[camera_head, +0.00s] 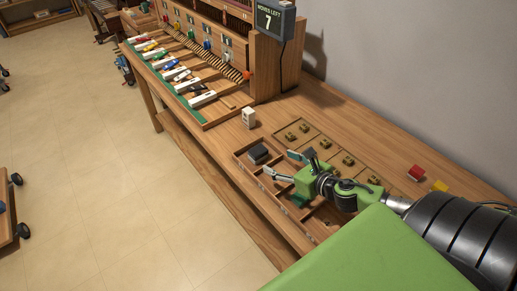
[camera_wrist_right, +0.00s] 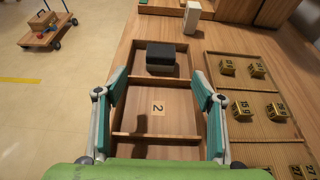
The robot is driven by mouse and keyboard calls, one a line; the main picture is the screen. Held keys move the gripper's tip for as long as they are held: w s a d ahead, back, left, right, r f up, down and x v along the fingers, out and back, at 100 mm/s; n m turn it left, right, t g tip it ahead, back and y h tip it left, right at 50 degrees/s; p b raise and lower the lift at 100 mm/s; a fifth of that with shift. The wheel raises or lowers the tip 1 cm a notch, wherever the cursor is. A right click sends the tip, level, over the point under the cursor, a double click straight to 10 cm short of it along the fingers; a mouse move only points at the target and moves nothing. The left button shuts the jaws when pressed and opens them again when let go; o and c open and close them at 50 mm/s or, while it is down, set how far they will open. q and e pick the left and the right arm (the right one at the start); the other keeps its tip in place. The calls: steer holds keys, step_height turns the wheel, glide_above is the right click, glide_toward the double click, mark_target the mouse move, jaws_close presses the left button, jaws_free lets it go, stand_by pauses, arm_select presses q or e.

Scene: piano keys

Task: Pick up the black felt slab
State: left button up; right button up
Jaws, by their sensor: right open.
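The black felt slab (camera_head: 258,153) lies in the far compartment of a wooden tray on the bench. In the right wrist view the slab (camera_wrist_right: 161,58) sits ahead of the fingers, near the middle of the picture. My right gripper (camera_head: 279,164) is open and empty, with its fingers spread over the tray just short of the slab. In the right wrist view the two fingers (camera_wrist_right: 162,96) stand on either side of the tray, over a compartment marked 2 (camera_wrist_right: 158,107). No finger appears to touch the slab. My left gripper is not in view.
A white block (camera_head: 249,117) stands beyond the tray. To the right a shallow wooden tray (camera_head: 303,126) holds several brass weights. The opened piano case (camera_head: 265,65) with keys and a display (camera_head: 274,19) stands farther back.

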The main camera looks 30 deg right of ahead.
mark_target(259, 151)
steer(key=x, duration=0.3)
steer(key=shift+w+a+r, duration=0.1)
steer(key=shift+w, duration=0.25)
steer(key=x, duration=0.2)
steer(key=shift+w+f+p, duration=0.3)
steer(key=shift+f+p, duration=0.05)
steer(key=shift+p, duration=0.05)
steer(key=shift+w, duration=0.2)
steer(key=p+x, duration=0.1)
steer(key=x, duration=0.3)
steer(key=shift+w, duration=0.1)
steer(key=shift+w+f, duration=0.15)
steer(key=shift+w, duration=0.15)
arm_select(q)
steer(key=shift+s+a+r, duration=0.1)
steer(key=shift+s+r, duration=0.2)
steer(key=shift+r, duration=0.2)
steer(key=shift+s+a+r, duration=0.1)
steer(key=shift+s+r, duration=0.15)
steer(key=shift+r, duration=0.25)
arm_select(e)
steer(key=c, duration=1)
